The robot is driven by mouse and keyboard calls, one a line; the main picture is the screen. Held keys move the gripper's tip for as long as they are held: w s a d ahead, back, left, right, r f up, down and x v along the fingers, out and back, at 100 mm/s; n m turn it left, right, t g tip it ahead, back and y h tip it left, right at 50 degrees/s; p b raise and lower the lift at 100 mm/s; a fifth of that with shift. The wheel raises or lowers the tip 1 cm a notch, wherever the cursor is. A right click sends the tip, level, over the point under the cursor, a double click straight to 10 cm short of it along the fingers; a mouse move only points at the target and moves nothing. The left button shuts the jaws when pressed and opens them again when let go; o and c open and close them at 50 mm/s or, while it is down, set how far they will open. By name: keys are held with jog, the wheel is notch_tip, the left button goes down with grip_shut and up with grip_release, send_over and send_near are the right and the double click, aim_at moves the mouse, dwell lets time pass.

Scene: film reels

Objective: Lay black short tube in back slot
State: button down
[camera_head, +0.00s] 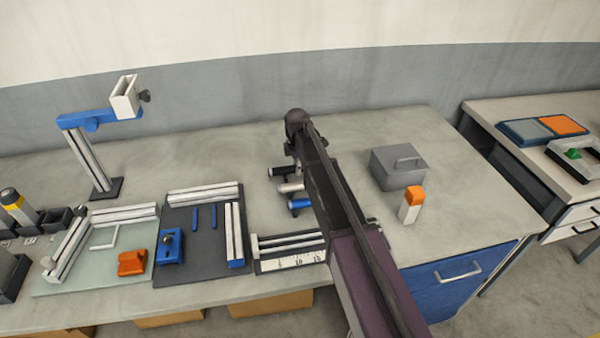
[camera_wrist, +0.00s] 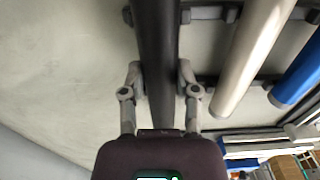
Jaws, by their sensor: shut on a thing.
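The black short tube (camera_wrist: 156,45) runs upright through the wrist view, between the two fingers of my gripper (camera_wrist: 158,78), which is shut on it. In the head view a dark tube (camera_head: 282,171) shows at the back of a small rack, beside my arm. The dark rack (camera_wrist: 203,13) has its bars reaching toward the held tube at its left end. I cannot tell whether the tube rests in the back slot or hangs just above it. A silver tube (camera_wrist: 250,50) and a blue tube (camera_wrist: 297,75) lie in the rack. My arm hides my gripper in the head view.
A ruled tray with rails (camera_head: 290,262) lies in front of the rack. A dark mat (camera_head: 189,267) with blue parts lies left. Bench behind the rack is clear.

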jog(key=shift+f, duration=0.5)
jog(key=shift+c, duration=1.8)
grip_release()
jog(key=shift+r, duration=0.2)
notch_tip(320, 180, up, 12)
jog(key=p, duration=1.1)
jog(key=shift+p, duration=0.4)
jog(key=s+d+m, duration=2.1)
jog(key=s+d, duration=0.3)
jog(key=s, duration=0.2)
